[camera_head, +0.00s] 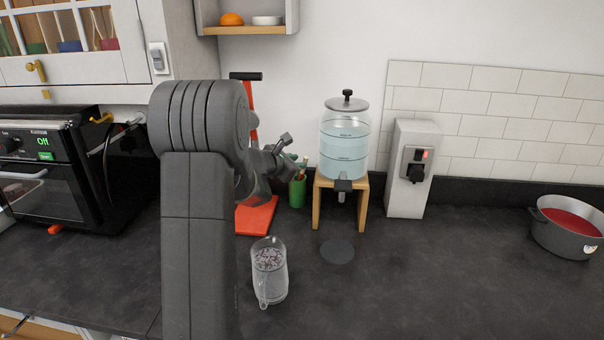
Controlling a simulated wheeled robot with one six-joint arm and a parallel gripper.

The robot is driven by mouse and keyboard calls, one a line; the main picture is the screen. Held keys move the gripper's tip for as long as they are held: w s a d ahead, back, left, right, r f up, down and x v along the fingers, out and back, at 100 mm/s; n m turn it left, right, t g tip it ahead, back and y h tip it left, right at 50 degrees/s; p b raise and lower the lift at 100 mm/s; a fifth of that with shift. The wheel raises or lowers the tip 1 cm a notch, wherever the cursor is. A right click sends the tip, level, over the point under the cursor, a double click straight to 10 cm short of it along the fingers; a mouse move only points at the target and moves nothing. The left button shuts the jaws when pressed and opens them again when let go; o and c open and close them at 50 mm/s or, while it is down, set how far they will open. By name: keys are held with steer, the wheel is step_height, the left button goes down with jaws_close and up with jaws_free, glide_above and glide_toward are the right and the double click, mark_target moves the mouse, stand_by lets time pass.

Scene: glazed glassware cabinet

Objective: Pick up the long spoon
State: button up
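I cannot pick out the long spoon for certain. A green cup (297,193) stands at the back of the counter, left of the water dispenser, with several thin utensils (301,174) upright in it, too small to tell apart. My gripper (291,151) is just above and beside this cup, partly hidden behind my own grey arm. Its fingers are small and overlap the utensils in view, so I cannot tell whether they are open or shut, or whether they touch anything.
A clear jug (269,273) with speckled contents stands in front. An oven (45,190) is left. Front-right counter is free.

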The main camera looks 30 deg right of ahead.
steer(key=shift+p+x, duration=0.9)
steer(key=shift+x, duration=1.6)
steer(key=shift+s+f, duration=0.15)
steer(key=shift+s, duration=0.05)
jaws_close()
